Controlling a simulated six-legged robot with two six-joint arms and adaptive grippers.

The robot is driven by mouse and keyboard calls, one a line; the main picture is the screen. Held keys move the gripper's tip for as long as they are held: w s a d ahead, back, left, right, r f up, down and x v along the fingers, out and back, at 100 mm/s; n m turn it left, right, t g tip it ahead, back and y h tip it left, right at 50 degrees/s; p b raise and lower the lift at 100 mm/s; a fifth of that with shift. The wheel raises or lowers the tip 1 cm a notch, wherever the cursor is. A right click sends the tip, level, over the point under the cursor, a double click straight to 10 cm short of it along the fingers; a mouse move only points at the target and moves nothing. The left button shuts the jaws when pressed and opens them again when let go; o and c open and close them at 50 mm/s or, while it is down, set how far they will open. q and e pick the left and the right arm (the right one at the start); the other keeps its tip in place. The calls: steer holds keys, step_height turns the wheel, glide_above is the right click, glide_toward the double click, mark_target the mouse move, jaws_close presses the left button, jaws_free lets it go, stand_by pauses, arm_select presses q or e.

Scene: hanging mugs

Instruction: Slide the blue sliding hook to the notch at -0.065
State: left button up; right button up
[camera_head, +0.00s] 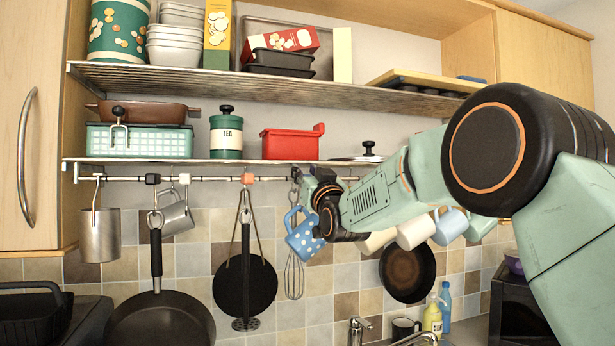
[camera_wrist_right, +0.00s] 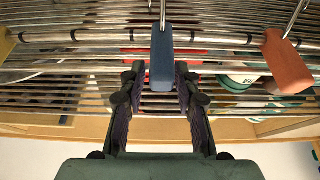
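The blue sliding hook (camera_wrist_right: 161,58) shows in the right wrist view as a dark blue block on the rail (camera_wrist_right: 215,37). My right gripper (camera_wrist_right: 158,88) is open, with one finger on each side of the hook's lower end in that picture. A gap shows on the left side; the right finger is very close, and I cannot tell whether it touches. In the head view my right gripper (camera_head: 308,182) is at the rail (camera_head: 210,178) under the lower shelf and hides the blue hook. My left gripper is not in view.
An orange hook (camera_head: 247,179) and a black hook (camera_head: 152,179) sit further left on the rail. A blue dotted mug (camera_head: 303,238), a whisk (camera_head: 293,275) and a black pan (camera_head: 245,288) hang close by. The wire shelf (camera_head: 230,161) is just above the rail.

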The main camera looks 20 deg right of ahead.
steer(key=shift+o, duration=0.8)
steer(key=shift+a, duration=0.3)
steer(key=shift+d+f, duration=0.25)
steer(key=shift+d, duration=0.05)
steer(key=shift+s+d+f, duration=0.1)
steer(key=shift+s, duration=0.1)
steer(key=v, duration=1.1)
steer(key=shift+s+a, duration=0.35)
steer(key=shift+w+d, duration=0.1)
